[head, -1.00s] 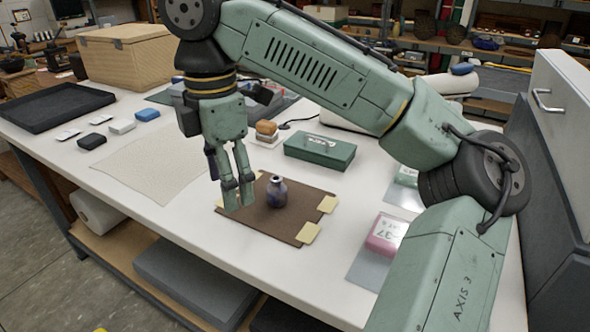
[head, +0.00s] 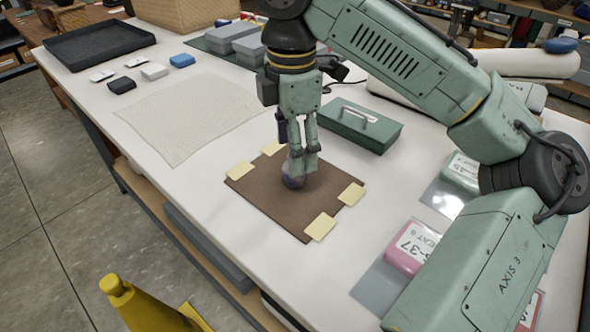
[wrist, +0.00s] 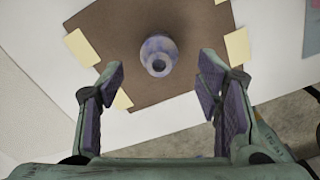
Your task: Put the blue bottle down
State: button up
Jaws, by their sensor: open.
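The blue bottle (wrist: 159,55) stands upright on the brown mat (wrist: 120,30) in the wrist view, its dark mouth facing the camera. In the head view the bottle (head: 293,181) is mostly hidden behind my gripper (head: 303,168). The brown mat (head: 275,208) lies on the white table with pale yellow tabs at its corners. In the wrist view my gripper (wrist: 162,85) is open, its fingers wide apart. The bottle shows beyond the fingertips, with clear space on both sides and no contact visible.
A green box with a handle (head: 352,125) stands behind the mat. A pink package (head: 410,246) lies to the right. A pale cloth (head: 190,115), small blocks (head: 154,71) and a black tray (head: 99,42) are to the left. A yellow object (head: 140,305) stands on the floor in front.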

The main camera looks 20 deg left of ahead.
jog(key=f, duration=0.5)
jog(key=shift+w+d+p, duration=0.15)
jog(key=shift+w+p, duration=0.05)
jog(key=shift+p, duration=0.15)
jog(key=shift+c, duration=0.4)
grip_shut()
jog(key=shift+r, duration=0.1)
